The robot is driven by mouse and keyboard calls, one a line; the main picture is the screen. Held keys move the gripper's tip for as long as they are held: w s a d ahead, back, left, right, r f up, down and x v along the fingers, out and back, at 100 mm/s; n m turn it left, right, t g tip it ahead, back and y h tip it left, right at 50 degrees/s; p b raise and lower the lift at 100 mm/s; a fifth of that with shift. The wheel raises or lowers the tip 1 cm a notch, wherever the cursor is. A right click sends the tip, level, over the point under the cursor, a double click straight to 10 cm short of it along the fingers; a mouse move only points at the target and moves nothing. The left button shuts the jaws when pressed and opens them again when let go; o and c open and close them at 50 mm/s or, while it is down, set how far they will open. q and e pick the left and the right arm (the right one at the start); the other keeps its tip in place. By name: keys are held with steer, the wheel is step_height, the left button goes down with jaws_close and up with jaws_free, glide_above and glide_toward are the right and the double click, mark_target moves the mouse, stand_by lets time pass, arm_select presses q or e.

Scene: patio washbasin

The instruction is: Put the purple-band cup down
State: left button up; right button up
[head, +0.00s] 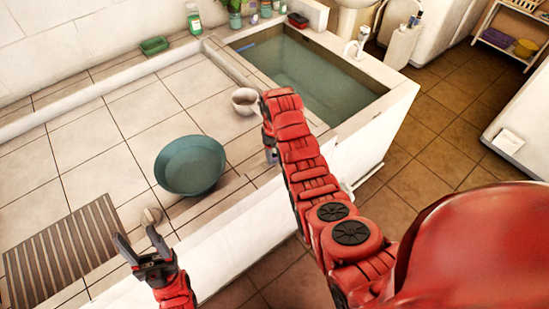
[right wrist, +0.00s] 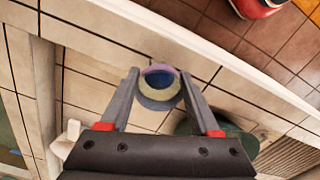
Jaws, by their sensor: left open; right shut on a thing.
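The purple-band cup (right wrist: 160,88) is between the fingers of my right gripper (right wrist: 159,76), which is shut on it. The right wrist view looks into its round mouth, with a purple rim band and a dark inside. The cup is over the pale tiled ledge; I cannot tell whether its base touches the tiles. In the head view my right arm hides most of the gripper and cup, near the ledge's front edge.
A teal basin (head: 190,165) stands on the ledge left of my right gripper. A white bowl (head: 244,101) is behind the gripper, beside the water tank (head: 315,75). A slatted grate (head: 70,252) lies at left. The tiles (head: 88,145) left of the basin are clear.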

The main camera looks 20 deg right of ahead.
mark_target(274, 159)
steer(key=shift+s+f+p, duration=0.1)
steer(key=shift+f+p, duration=0.6)
steer(key=shift+f, duration=0.9)
steer(key=shift+f+b, duration=0.2)
steer(key=shift+b, duration=0.1)
steer(key=o, duration=1.4)
steer(key=shift+r, duration=0.1)
steer(key=shift+c, duration=0.2)
